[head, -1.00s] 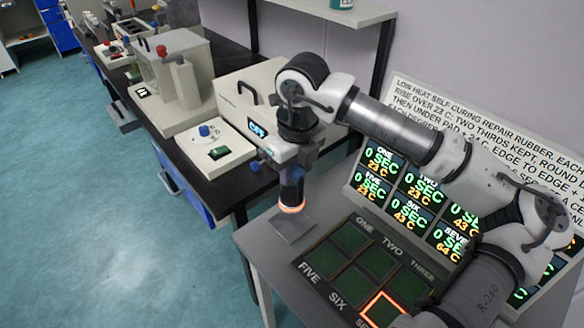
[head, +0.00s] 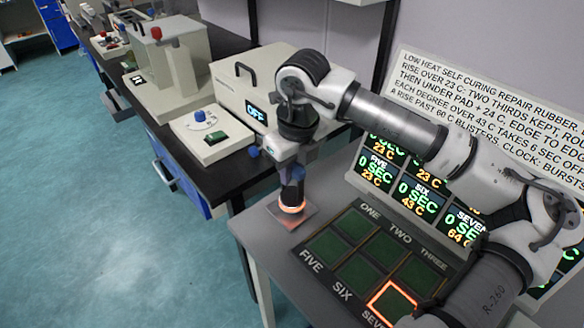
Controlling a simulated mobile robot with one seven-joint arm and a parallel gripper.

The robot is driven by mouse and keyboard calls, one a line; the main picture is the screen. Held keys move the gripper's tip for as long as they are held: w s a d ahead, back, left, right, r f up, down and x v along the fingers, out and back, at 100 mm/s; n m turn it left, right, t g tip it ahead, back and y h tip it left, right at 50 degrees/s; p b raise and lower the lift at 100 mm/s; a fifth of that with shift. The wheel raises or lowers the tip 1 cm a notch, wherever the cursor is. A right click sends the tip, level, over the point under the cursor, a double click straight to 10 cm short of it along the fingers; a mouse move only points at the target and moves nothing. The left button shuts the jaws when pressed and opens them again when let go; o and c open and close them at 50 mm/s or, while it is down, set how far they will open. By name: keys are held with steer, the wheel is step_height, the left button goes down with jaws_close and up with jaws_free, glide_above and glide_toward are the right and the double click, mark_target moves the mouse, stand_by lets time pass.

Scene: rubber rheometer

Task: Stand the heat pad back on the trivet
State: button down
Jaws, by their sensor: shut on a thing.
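The heat pad (head: 292,197) is a short dark cylinder with a glowing orange ring around its base. My gripper (head: 290,176) is shut on its upper part and holds it upright. The trivet (head: 290,223) is a small square plate at the left end of the grey table. The pad is over the middle of the trivet, and an orange glow falls on the plate. The pad's base is at or just above the plate; I cannot tell whether they touch. The jaws' grip is partly hidden by the wrist.
A board of green squares (head: 362,270) lies right of the trivet; square seven (head: 392,302) is outlined in glowing orange. Readout screens (head: 410,190) and an instruction sign stand behind. A dark bench (head: 235,165) with instruments, including a box reading OFF (head: 258,85), is at left.

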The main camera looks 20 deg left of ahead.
steer(key=shift+f+b, duration=0.7)
stand_by(1.1)
steer(key=c, duration=1.2)
jaws_free()
step_height(320, 180, up, 14)
steer(key=d+b, duration=0.1)
steer(key=shift+s+d+f, duration=0.15)
steer(key=shift+s+d, duration=0.05)
steer(key=shift+s, duration=0.25)
